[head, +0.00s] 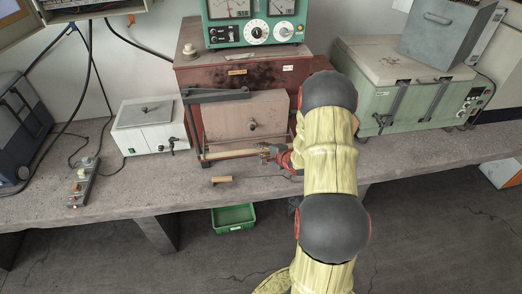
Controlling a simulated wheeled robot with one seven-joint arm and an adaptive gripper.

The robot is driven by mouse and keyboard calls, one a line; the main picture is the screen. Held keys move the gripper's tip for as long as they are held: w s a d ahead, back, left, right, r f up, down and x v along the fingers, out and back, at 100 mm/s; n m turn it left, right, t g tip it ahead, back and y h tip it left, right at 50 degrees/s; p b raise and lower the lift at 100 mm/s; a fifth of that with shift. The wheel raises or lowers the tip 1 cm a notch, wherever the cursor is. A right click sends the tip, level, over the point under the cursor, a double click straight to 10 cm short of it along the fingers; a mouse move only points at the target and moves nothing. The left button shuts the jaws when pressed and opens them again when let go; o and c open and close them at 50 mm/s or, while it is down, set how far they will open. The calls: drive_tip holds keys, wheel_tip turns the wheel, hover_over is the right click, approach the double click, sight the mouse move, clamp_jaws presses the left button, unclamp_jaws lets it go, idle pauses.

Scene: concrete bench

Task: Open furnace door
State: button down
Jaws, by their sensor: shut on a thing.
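The furnace (225,75) is a worn dark red box at the back middle of the bench. Its pale front door panel (240,115) has a small dark knob and appears closed, though the arm covers part of the furnace's right side. A dark metal arm (215,94) runs along the door's top left. A light-coloured handle bar (230,154) lies level across the door's lower front. My gripper (268,153) is shut on the right end of this bar, with its fingertips small and partly hard to make out.
A green meter unit (256,35) stands on the furnace. A white box (149,127) is at left, a green chest (405,80) at right. A short wooden-handled piece (222,180) lies on the bench (130,197) in front. A green bin (233,218) sits below the bench.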

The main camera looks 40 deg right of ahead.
drive_tip(key=s+a+m+h+b, duration=0.2)
drive_tip(key=s+a, duration=0.2)
drive_tip(key=a, duration=0.9)
drive_tip(key=shift+s+r+g+h, duration=0.15)
drive_tip(key=shift+g+h, duration=0.15)
drive_tip(key=shift+a, duration=0.1)
drive_tip(key=c, duration=1.6)
unclamp_jaws()
drive_tip(key=shift+s+m, duration=0.1)
drive_tip(key=shift+m, duration=0.2)
drive_tip(key=shift+c, duration=0.2)
drive_tip(key=shift+s, duration=0.1)
drive_tip(key=v, duration=1.1)
drive_tip(key=shift+s+a, duration=0.2)
drive_tip(key=shift+s, duration=0.2)
drive_tip(key=shift+r, duration=0.1)
drive_tip(key=shift+c, duration=0.4)
